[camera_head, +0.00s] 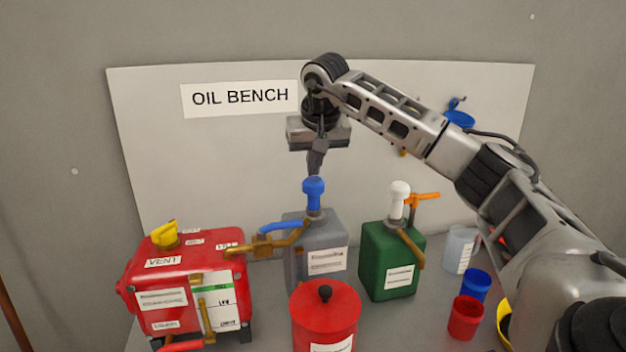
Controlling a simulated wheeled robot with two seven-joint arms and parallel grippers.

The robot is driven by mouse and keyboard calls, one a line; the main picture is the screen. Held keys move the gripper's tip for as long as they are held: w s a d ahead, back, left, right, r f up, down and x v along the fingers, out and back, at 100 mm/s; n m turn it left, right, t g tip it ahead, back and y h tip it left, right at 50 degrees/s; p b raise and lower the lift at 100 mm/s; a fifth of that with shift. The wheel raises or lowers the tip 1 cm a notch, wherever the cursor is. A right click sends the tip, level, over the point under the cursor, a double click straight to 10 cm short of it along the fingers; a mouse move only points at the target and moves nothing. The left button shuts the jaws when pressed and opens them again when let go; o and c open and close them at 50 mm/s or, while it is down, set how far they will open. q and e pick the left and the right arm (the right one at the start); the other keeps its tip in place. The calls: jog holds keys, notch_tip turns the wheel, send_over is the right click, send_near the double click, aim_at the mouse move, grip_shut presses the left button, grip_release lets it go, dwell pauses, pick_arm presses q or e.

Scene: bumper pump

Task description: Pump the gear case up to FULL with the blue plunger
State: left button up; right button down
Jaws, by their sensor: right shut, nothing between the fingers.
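The red gear case (132,283) stands at the left, with a yellow vent cap (164,235) on top. Its front has a white level panel (222,292) with a green mark near the top; the small lettering and the level are unclear. The grey can (299,262) at the middle carries the blue plunger (313,193). A brown pipe with a blue lever (275,227) runs from it toward the gear case. My right gripper (316,168) is shut and empty, pointing down just above the plunger's head; contact cannot be told. My left gripper is not in view.
A red lidded canister (326,306) stands in front of the grey can. A green can (379,268) with a white plunger (399,197) and orange lever (423,196) stands to the right. A clear beaker (459,248), blue cup (475,285) and red cup (465,317) stand farther right.

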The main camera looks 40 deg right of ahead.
aim_at(315, 180)
jog(key=shift+f+b, duration=0.8)
jog(key=shift+f, duration=1.3)
notch_tip(315, 180, up, 2)
jog(key=shift+r+p, duration=0.1)
jog(key=shift+p, duration=0.8)
jog(key=shift+r, duration=1)
notch_tip(315, 180, up, 7)
